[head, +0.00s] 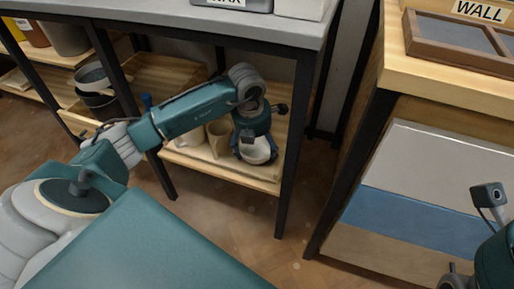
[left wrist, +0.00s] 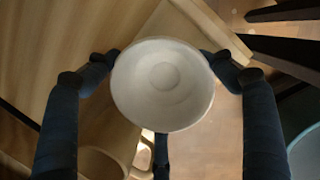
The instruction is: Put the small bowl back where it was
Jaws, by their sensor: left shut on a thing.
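The small bowl (head: 258,151) is white and round. My left gripper (head: 254,147) is shut on it, over the lower wooden shelf (head: 222,163) of the grey-topped rack. In the left wrist view the bowl (left wrist: 162,84) is seen from above and looks empty. Fingers of my left gripper (left wrist: 160,72) hold it at both sides, with another finger at its near side. I cannot tell whether its base touches the shelf. Part of my right arm shows at the lower right of the head view, but its fingers do not.
A cream mug (head: 219,137) stands on the shelf just left of the bowl, with another pale vessel (head: 192,137) beside it. Dark rack legs flank the opening. The grey top (head: 180,14) is overhead.

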